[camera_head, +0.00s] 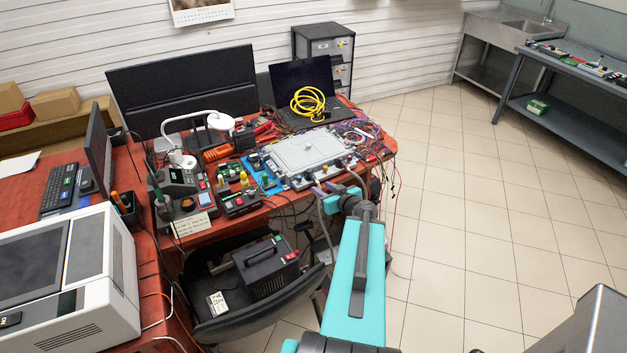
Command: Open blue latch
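My gripper (325,189) is at the front edge of the red workbench, at the end of my teal arm. It is small here, and I cannot tell whether its fingers are apart or closed. Just beyond it lies a grey flat unit (308,153) with fittings along its front edge. A grey hose (321,213) hangs down at the bench edge beside my gripper. I cannot make out a blue latch; the fittings are too small and partly hidden by my gripper.
A blue mat (266,180) with small parts lies left of the unit. Loose coloured wires (371,139) lie to its right. Behind are a laptop (301,75) and a yellow cable coil (307,103). A chair (216,325) bearing a black box stands below. Tiled floor at right is free.

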